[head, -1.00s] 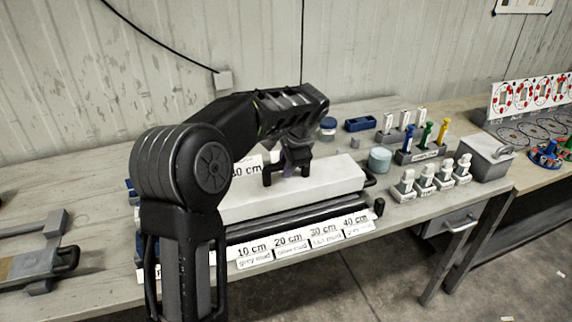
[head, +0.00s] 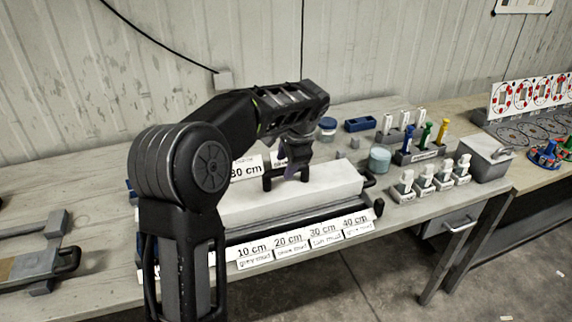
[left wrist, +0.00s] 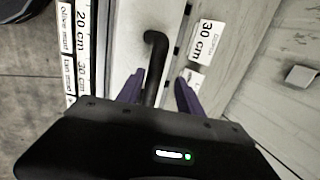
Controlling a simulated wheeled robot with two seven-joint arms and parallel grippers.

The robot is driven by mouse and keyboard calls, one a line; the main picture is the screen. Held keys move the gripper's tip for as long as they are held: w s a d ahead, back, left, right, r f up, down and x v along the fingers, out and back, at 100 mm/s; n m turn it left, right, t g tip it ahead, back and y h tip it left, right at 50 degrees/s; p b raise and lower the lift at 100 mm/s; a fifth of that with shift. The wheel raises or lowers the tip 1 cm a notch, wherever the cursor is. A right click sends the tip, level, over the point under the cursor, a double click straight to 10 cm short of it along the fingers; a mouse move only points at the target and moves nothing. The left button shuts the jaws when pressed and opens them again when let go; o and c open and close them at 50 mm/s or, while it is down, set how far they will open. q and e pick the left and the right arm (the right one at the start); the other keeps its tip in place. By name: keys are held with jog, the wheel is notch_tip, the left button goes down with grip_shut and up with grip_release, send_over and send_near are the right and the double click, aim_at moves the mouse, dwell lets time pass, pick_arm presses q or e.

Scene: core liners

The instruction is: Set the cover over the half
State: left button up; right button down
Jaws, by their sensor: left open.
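The cover (head: 290,200) is a long pale box with a black bar handle (head: 267,181) on top. It lies low along the bench rack, behind the row of cm labels. The core half is not visible; I cannot tell what lies under the cover. My left gripper (head: 297,170) is over the handle. In the left wrist view its two purple fingers (left wrist: 158,88) are apart, with the handle (left wrist: 155,65) between them. I cannot tell whether either finger touches it. My right gripper is not in view.
Label plates (head: 305,240) run along the bench front. A turquoise jar (head: 380,158), white-topped stamps (head: 425,178), coloured-handled tools (head: 425,135) and a grey box (head: 485,158) stand to the right. A grey tray (head: 35,262) is at the left. The wall is close behind.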

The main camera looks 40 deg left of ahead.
pick_arm(q)
jog(key=v, duration=1.1)
jog(key=shift+d+r+b, duration=0.2)
jog(key=shift+b, duration=0.2)
